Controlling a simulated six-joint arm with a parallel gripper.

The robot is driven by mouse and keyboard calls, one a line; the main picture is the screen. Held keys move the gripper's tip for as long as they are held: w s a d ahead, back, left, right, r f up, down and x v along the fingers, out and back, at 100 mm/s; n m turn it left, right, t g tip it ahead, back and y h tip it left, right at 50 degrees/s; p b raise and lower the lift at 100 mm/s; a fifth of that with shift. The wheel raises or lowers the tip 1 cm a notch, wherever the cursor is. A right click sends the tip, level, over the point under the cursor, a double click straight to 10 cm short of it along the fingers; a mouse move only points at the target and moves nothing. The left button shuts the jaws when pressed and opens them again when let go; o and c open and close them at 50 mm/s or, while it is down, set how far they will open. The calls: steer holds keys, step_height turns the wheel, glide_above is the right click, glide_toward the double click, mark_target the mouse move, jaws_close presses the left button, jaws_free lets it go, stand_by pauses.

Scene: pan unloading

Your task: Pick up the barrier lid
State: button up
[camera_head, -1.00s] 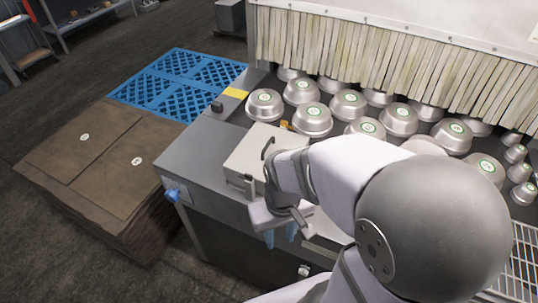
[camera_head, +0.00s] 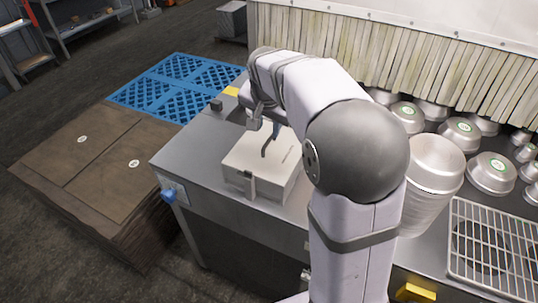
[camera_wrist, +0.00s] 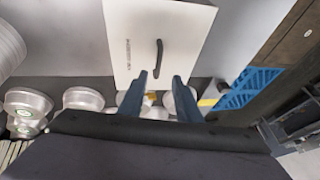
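A pale beige box with a flat top (camera_head: 258,160) and a dark handle (camera_head: 271,139) sits on the metal table. I take its top to be the barrier lid; I cannot tell if it is separate from the box. In the wrist view the pale top (camera_wrist: 150,30) fills the upper middle, with the handle (camera_wrist: 159,57) upright. My gripper (camera_wrist: 159,76) is open with two blue fingers apart and nothing between them. The fingertips appear just short of the handle.
Silver pans (camera_head: 490,172) cover the table behind and right, with a tall stack (camera_head: 428,190) beside my arm. A wire rack (camera_head: 492,240) is at lower right. Brown sheets (camera_head: 95,165) and blue pallets (camera_head: 180,80) are left. The slatted curtain (camera_head: 390,55) stands behind.

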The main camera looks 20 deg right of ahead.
mark_target(269, 139)
steer(key=shift+p+x, duration=1.8)
steer(key=shift+x, duration=1.85)
steer(key=shift+s+d, duration=0.1)
jaws_close()
